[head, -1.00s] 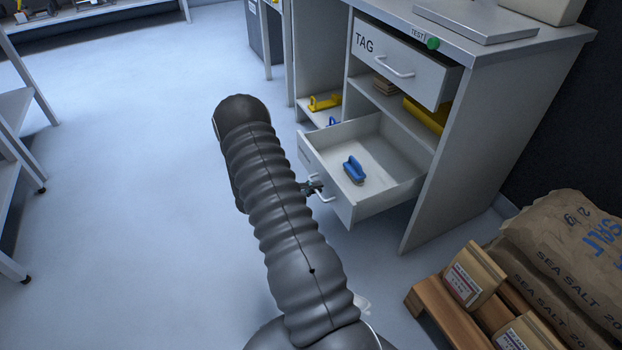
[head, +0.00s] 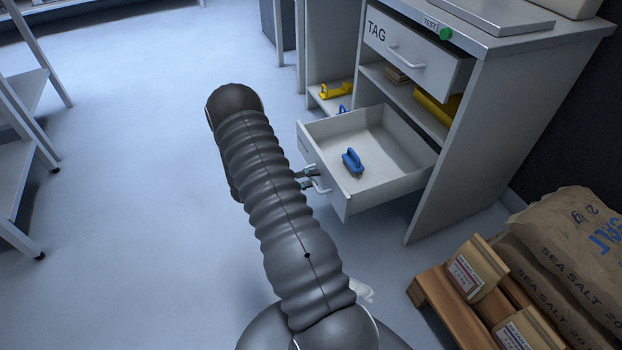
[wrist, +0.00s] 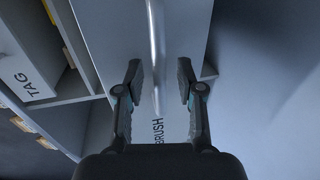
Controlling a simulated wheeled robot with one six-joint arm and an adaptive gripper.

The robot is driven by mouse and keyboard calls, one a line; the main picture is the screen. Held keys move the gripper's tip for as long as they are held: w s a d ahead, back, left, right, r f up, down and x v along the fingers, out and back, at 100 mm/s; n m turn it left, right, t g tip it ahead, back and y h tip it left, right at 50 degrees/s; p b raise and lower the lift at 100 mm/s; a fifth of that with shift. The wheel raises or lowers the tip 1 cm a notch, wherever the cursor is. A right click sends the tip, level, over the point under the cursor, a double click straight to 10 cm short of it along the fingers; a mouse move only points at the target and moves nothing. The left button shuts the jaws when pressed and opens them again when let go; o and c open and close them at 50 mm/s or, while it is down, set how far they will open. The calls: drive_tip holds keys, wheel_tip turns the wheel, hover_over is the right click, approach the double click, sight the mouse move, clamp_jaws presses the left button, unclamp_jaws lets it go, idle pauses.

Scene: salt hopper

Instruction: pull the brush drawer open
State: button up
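The brush drawer (head: 347,203) is the lower drawer of the white cabinet and stands well out from it. A blue brush (head: 352,162) lies inside. The drawer's pale bar handle (head: 322,186) is on its front. My gripper (head: 307,179) is at the handle, partly hidden behind my arm. In the wrist view my gripper (wrist: 160,82) is open, with one finger on each side of the handle (wrist: 155,45) and a gap to both. The label BRUSH (wrist: 158,131) shows between the fingers.
The TAG drawer (head: 415,52) above stands slightly out. Yellow items lie on the cabinet's shelves. A wooden pallet (head: 432,300) with boxes and salt sacks (head: 565,260) is at the lower right. The floor (head: 140,130) to the left is clear up to a white rack.

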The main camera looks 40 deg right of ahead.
drive_tip(key=v, duration=1.2)
idle(0.6)
